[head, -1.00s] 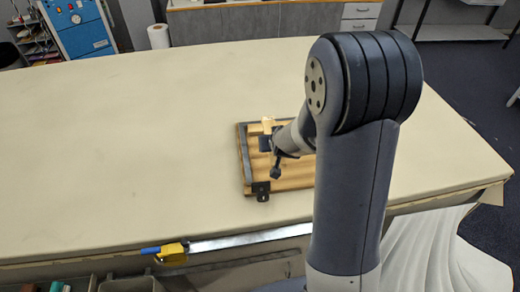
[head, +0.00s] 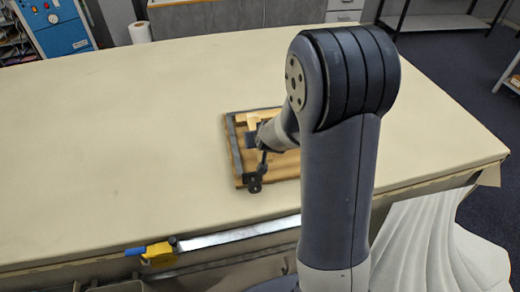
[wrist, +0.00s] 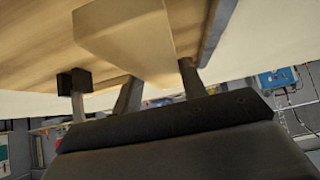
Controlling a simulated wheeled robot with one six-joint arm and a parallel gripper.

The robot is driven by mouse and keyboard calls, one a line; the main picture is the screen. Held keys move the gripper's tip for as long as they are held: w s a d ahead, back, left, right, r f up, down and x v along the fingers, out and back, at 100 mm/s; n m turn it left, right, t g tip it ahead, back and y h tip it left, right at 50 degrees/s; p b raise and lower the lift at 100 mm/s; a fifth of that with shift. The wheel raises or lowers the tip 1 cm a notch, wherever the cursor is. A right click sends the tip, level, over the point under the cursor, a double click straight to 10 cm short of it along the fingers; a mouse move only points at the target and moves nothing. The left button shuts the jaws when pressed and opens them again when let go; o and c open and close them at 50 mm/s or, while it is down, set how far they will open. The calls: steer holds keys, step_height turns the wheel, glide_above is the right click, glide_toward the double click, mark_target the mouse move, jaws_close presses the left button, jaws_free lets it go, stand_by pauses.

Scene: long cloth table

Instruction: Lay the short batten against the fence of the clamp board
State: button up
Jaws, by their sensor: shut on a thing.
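The wooden clamp board (head: 275,170) lies on the table in the head view, partly hidden by my arm. Its dark fence (head: 235,152) runs along the left edge; a dark strip that looks like the fence shows in the wrist view (wrist: 216,32). A black clamp (head: 254,182) sits at the near left corner. The pale short batten (wrist: 128,40) is between my fingers in the wrist view, over the board. My gripper (wrist: 160,74) is shut on it. In the head view my gripper (head: 251,141) is just right of the fence. Contact between batten and fence cannot be told.
A yellow and blue bar clamp (head: 160,252) with a long metal bar lies along the table's front edge. The cloth table (head: 110,150) is clear left of and behind the board. A black block on a grey stem (wrist: 74,82) is close to my fingers in the wrist view.

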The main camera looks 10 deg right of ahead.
steer(key=shift+f+b, duration=0.95)
steer(key=shift+f, duration=0.8)
steer(key=shift+f, duration=0.15)
steer(key=o, duration=1.1)
steer(key=shift+s+r, duration=0.15)
steer(key=shift+r, duration=0.25)
steer(key=p+v, duration=0.4)
steer(key=v, duration=0.6)
steer(key=shift+s+r, duration=0.1)
steer(key=shift+r, duration=0.1)
steer(key=shift+s+r+p, duration=0.25)
steer(key=shift+s+p, duration=0.05)
steer(key=shift+s, duration=0.2)
steer(key=shift+f, duration=0.1)
